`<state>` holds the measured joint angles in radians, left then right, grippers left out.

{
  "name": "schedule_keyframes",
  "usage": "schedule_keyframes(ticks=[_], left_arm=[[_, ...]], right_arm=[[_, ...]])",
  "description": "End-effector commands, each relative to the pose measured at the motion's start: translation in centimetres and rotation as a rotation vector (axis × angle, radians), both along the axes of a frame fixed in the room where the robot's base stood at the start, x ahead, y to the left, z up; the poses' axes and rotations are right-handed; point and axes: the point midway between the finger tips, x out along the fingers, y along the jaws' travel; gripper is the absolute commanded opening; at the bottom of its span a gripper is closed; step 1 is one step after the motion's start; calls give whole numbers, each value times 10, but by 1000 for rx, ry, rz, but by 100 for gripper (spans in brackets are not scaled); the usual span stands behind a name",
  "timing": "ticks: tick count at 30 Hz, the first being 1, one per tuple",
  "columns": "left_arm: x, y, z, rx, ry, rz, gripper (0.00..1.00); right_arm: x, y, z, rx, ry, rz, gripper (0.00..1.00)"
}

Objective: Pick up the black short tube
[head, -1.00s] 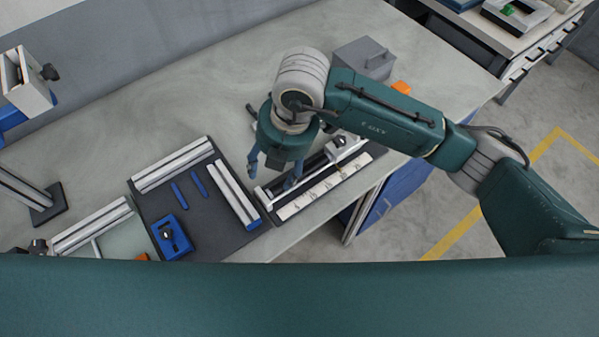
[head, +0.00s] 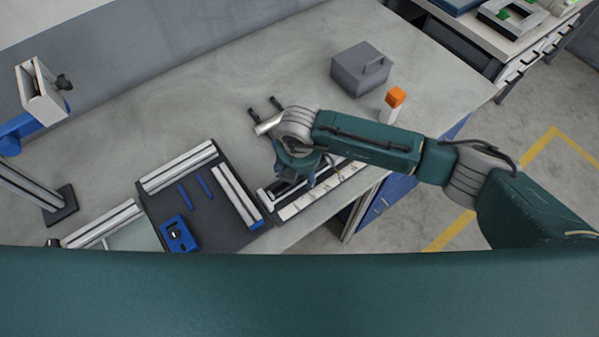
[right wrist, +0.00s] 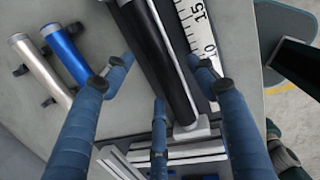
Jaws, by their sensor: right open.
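The black short tube (right wrist: 162,62) lies lengthwise in a dark tray beside a white ruler in the right wrist view. My right gripper (right wrist: 160,78) is open, with blue fingers on both sides of the tube and a third finger lower in the picture. I cannot tell whether any finger touches it. In the head view the right gripper (head: 293,180) is low over the measuring tray, and its hand hides the tube there. The ruler strip (head: 301,204) shows along the tray's front edge. My left gripper is not in view.
A blue tube (right wrist: 66,53) and a silver tube (right wrist: 42,70) lie left of the tray. A dark mat (head: 210,222) with rails and a blue block (head: 178,234) is to the left. A grey box (head: 361,70) and an orange-capped bottle (head: 392,104) stand behind.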

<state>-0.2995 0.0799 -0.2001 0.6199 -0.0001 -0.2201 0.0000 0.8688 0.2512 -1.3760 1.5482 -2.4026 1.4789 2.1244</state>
Motion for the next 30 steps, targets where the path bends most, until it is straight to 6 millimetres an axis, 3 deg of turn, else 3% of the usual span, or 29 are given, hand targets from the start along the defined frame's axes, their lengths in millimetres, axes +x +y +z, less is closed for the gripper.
schedule_keyframes(ticks=[9,17,29,30], left_arm=[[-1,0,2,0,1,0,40],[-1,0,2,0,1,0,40],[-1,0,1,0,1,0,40],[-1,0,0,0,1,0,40]], right_arm=[[1,0,-7,1,-2,0,55],[1,0,-7,0,-1,1,4],[1,0,-6,0,0,2,3],[1,0,-4,0,-1,2,0]])
